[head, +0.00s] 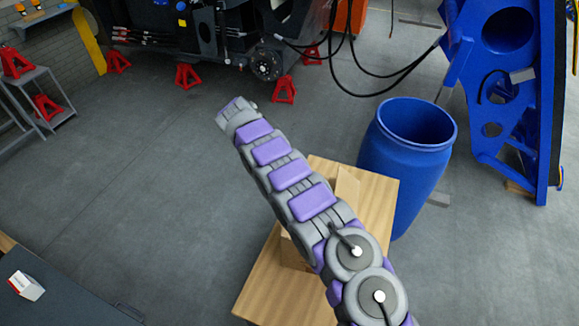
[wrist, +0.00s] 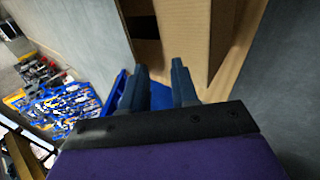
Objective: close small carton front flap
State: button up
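In the head view, a small tan carton shows only in pieces around my arm: one part (head: 347,184) at its right side and another (head: 292,252) at its left. It sits on a light wooden top. In the wrist view, the carton (wrist: 178,35) fills the top middle, with a dark opening at its left and a cardboard panel to the right; I cannot tell surely which panel is the front flap. My gripper (wrist: 162,82) has two blue-grey fingers apart, with nothing seen between them, close below the carton's edge. Contact is unclear. My arm hides most of the carton in the head view.
The wooden top (head: 265,285) is narrow. A blue barrel (head: 405,150) stands right behind it. A blue metal frame (head: 510,90) is at the far right, with black hoses near it. Red jack stands (head: 187,75) stand at the back.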

jog(key=shift+a+r+p, duration=0.35)
jog(key=shift+r+p, duration=0.05)
jog(key=shift+p, duration=0.4)
jog(key=shift+w+r+p, duration=0.15)
jog(key=shift+p, duration=0.65)
jog(key=shift+a+r+p, duration=0.15)
jog(key=shift+a+p, duration=0.3)
jog(key=shift+p, duration=0.45)
jog(key=shift+b, duration=0.35)
